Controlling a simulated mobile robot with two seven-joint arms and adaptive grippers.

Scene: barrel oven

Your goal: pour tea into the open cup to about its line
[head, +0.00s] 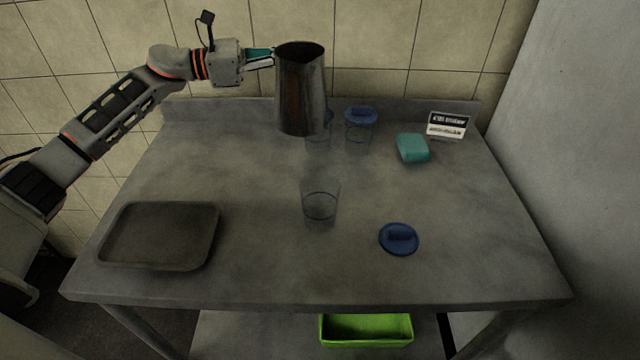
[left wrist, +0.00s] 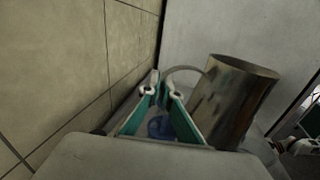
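A tall metal jug (head: 300,95) is held upright above the back of the table, partly covering a lidded cup behind it. It also shows in the left wrist view (left wrist: 232,103). My left gripper (head: 272,57) is at the jug's left side. In the left wrist view its fingertips (left wrist: 161,89) are closed around the jug's handle (left wrist: 186,70). The open cup (head: 320,207) is clear, with a blue line around it, and stands upright mid-table, in front of and below the jug. I see no tea in it. The jug's contents are hidden.
Two cups with blue lids stand at the back, one half hidden, one clear (head: 359,126). A loose blue lid (head: 399,239) lies front right. A dark tray (head: 160,236) lies left. A teal sponge (head: 412,148) and sign (head: 448,125) are back right. A green bin (head: 366,330) is below.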

